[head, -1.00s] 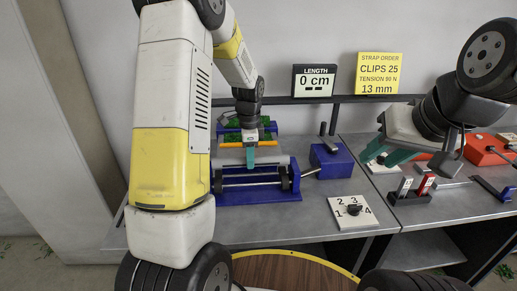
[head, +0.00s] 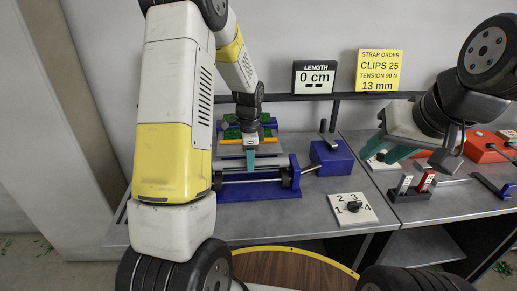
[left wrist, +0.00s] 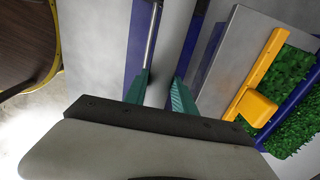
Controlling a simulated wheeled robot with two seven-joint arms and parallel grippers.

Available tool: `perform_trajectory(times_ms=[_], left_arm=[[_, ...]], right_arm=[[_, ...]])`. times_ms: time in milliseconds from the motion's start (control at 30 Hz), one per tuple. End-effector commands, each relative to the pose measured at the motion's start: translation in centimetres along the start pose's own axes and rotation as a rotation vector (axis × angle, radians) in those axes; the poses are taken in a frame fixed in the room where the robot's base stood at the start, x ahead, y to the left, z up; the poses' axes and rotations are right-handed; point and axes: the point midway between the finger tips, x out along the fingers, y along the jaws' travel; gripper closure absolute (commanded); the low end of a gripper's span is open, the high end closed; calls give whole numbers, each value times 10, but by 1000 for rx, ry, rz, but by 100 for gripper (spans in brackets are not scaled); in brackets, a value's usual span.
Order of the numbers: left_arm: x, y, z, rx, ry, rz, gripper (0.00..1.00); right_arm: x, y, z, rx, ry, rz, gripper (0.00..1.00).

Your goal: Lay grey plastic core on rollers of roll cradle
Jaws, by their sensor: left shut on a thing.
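My left gripper (head: 251,168) is shut on the grey plastic core (left wrist: 172,45), which runs lengthwise between its teal fingers in the left wrist view. The roll cradle (head: 262,193) is a blue frame with thin metal rollers and dark end pieces on the left bench. The gripper and core are low over the back of the cradle; I cannot tell whether the core touches the rollers. A shiny rod (left wrist: 151,38) shows beside the core. My right gripper (head: 410,156) hangs over the right bench, its teal fingers apart, with nothing visible between them.
Behind the cradle lies a grey plate with a yellow handle (left wrist: 257,75) and green material (left wrist: 291,88). A blue block with a lever (head: 331,158) and a numbered dial plate (head: 353,209) stand to the right. Red and white upright pieces (head: 424,183) are on the right bench.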

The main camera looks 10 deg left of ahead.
Motion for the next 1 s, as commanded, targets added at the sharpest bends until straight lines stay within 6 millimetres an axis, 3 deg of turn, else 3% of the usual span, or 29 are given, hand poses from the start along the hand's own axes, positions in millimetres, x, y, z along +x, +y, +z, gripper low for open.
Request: perform_trajectory(times_ms=[900, 933, 1000], left_arm=[[22, 1, 0, 0, 0, 1, 100], [22, 1, 0, 0, 0, 0, 62], [22, 1, 0, 0, 0, 0, 49]], right_arm=[[0, 0, 0, 0, 0, 0, 64], [0, 0, 0, 0, 0, 0, 64], [0, 0, 0, 0, 0, 0, 64]])
